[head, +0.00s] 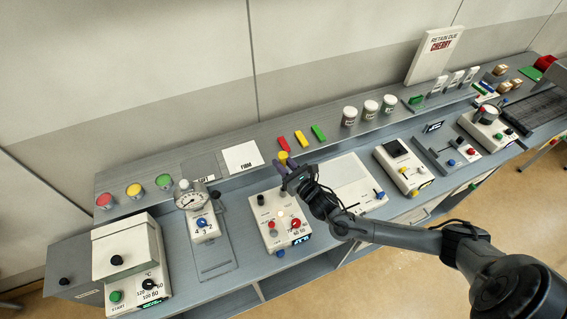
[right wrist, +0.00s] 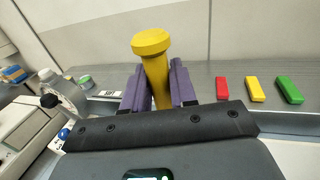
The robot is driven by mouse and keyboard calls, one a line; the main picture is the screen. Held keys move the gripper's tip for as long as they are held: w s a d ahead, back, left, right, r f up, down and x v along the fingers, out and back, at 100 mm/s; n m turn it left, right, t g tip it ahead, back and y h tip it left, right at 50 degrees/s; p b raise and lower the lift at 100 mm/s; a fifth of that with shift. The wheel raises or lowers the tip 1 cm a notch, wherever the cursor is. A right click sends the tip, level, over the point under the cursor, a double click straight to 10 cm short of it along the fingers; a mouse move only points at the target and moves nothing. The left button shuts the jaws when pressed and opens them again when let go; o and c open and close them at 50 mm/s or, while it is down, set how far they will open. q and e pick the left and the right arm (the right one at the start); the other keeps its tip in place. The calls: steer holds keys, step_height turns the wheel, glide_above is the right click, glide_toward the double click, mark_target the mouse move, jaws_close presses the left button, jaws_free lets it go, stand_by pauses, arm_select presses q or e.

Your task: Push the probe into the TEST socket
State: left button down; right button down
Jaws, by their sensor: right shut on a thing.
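The probe (right wrist: 155,65) shows as a yellow rod with a wider round cap on top. My right gripper (right wrist: 160,88) is shut on it, with one purple finger on each side. In the head view the yellow cap of the probe (head: 283,155) shows at the tip of my right gripper (head: 290,172), above the back of the bench behind a white control box (head: 280,220). The probe's lower end is hidden by the gripper. I cannot make out a TEST socket in either view. My left gripper is not in view.
Red, yellow and green blocks (head: 301,138) lie on the back ledge, with several lidded jars (head: 370,109) to their right. A dial gauge stand (head: 190,197) and a white-lidded box (head: 125,250) stand left. A white panel (head: 345,180) is right of the control box.

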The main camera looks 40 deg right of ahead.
steer(key=shift+r, duration=0.1)
steer(key=shift+f+b, duration=0.95)
steer(key=shift+f, duration=0.65)
steer(key=shift+f+b, duration=0.9)
steer(key=shift+f, duration=0.5)
steer(key=shift+p, duration=0.4)
steer(key=shift+f, duration=0.15)
stand_by(0.4)
